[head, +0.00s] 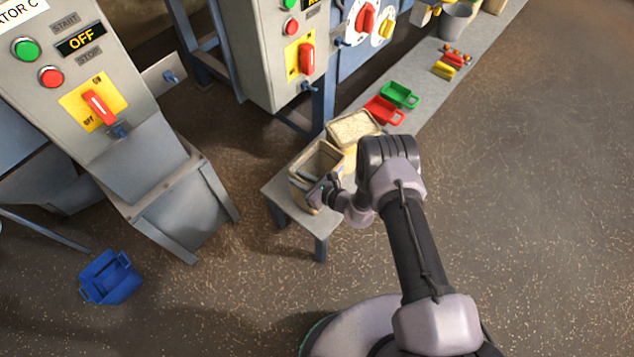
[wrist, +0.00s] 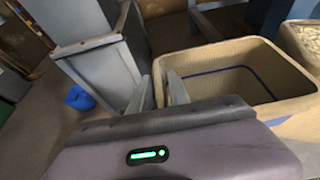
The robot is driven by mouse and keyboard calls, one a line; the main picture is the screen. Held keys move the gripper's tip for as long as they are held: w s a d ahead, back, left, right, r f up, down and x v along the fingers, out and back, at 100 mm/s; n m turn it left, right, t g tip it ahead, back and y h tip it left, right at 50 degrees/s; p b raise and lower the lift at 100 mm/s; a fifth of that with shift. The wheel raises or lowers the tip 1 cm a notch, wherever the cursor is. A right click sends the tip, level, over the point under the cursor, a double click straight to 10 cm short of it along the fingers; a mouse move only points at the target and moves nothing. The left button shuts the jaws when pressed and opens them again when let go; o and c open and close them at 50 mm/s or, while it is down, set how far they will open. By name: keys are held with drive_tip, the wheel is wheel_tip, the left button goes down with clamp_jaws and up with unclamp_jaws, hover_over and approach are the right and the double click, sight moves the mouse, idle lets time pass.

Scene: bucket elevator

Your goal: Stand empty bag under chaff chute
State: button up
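The empty bag (head: 317,160) is tan and open-topped, and stands upright on the near end of the grey bench (head: 350,190). In the wrist view the bag (wrist: 285,112) shows a blue line inside and nothing in it. My gripper (head: 318,192) is at the bag's near side. In the wrist view the fingers of my gripper (wrist: 158,82) are apart, one on each side of the bag's left wall; whether they touch it is unclear. A grey machine (head: 165,145) with an OFF panel stands left, its sloped casing reaching low; no part is clearly marked as the chaff chute.
A filled tan bag (head: 355,127) stands right behind the empty one. Red (head: 383,110) and green (head: 400,94) scoops lie farther along the bench. A blue bin (head: 110,277) sits on the floor at left. Floor between the bench and the left machine is clear.

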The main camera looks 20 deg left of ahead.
clamp_jaws()
idle(1.2)
